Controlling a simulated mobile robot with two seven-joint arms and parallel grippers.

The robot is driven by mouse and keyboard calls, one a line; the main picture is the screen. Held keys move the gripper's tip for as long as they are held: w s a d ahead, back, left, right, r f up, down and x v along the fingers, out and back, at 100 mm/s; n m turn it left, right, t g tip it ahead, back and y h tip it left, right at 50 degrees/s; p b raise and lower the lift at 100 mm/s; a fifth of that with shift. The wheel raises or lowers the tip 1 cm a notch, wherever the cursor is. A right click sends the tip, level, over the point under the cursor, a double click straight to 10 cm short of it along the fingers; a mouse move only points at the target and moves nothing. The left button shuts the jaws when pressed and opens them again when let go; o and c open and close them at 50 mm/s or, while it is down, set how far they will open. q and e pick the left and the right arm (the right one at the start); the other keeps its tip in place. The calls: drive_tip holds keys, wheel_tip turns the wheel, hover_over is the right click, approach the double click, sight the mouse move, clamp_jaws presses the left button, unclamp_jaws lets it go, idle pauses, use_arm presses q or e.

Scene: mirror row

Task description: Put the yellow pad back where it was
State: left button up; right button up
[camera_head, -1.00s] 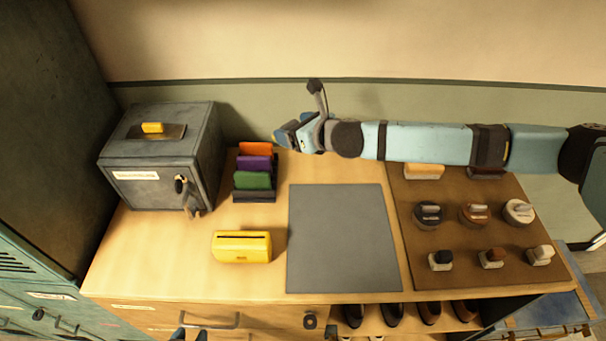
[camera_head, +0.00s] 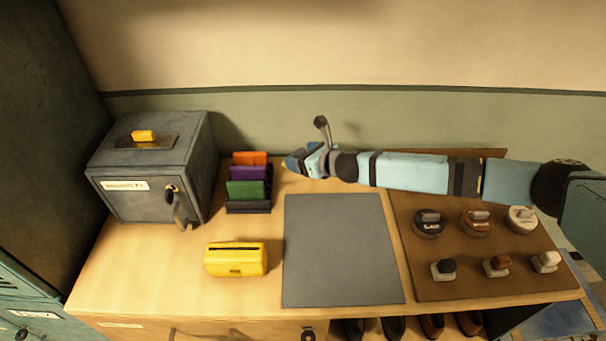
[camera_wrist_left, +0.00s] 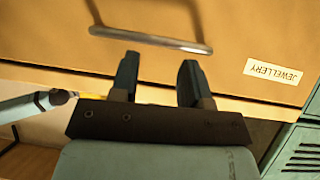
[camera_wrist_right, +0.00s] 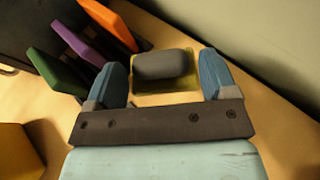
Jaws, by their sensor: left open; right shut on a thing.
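My right gripper (camera_head: 297,162) is just right of the pad rack, above the back of the desk. In the right wrist view, my right gripper (camera_wrist_right: 163,75) is shut on a dark grey block with a yellow part (camera_wrist_right: 165,86), apparently the yellow pad. Its shape is partly hidden. The dark rack (camera_head: 248,208) holds an orange pad (camera_head: 249,158), a purple pad (camera_head: 250,172) and a green pad (camera_head: 246,189), standing in a row. In the left wrist view, my left gripper (camera_wrist_left: 157,66) is open and empty before a drawer labelled JEWELLERY (camera_wrist_left: 273,72).
A grey strongbox (camera_head: 150,205) with a yellow block (camera_head: 144,135) on top stands left of the rack. A yellow slotted box (camera_head: 236,259) sits in front. A bare grey mat (camera_head: 340,250) lies mid-desk. The brown board (camera_head: 450,288) at right carries several knobbed items.

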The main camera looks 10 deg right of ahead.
sight(303, 182)
drive_tip(key=shift+f+b, duration=0.35)
drive_tip(key=shift+f, duration=2.65)
drive_tip(key=o, duration=0.8)
drive_tip(key=shift+f, duration=0.15)
drive_tip(key=shift+s+d+r, duration=0.1)
drive_tip(key=shift+s+r, duration=0.05)
drive_tip(key=shift+r, duration=0.1)
drive_tip(key=v, duration=1.1)
drive_tip(key=shift+s+d+r, duration=0.1)
drive_tip(key=shift+s+d, duration=0.05)
drive_tip(key=shift+s, duration=0.1)
